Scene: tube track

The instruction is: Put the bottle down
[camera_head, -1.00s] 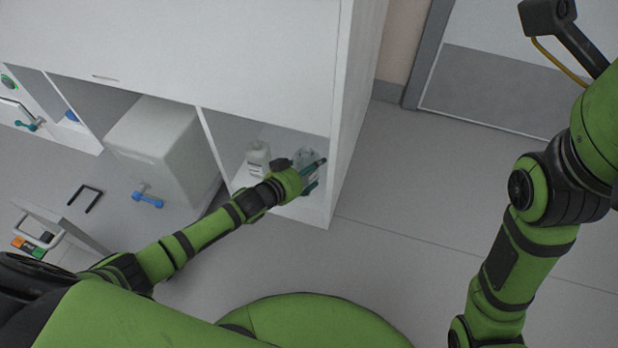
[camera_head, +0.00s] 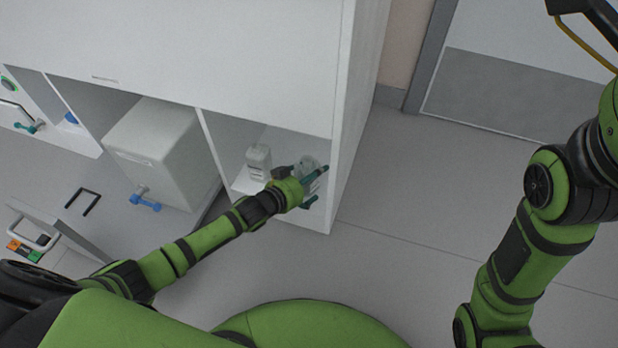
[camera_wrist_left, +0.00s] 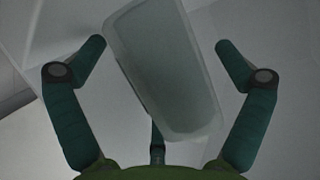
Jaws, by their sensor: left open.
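A pale translucent bottle (camera_head: 306,164) stands in the right compartment of the white cabinet, partly hidden behind my left gripper (camera_head: 318,186). In the left wrist view the bottle (camera_wrist_left: 165,75) fills the space between the fingers and looks tilted in the picture. The bottle's base contact is hidden. My right gripper is outside the views.
Another white bottle (camera_head: 258,162) stands to the left in the same compartment. The cabinet's right side wall (camera_head: 345,150) is close to my left gripper. A white box with a blue valve (camera_head: 160,150) sits in the compartment to the left. The floor at right is clear.

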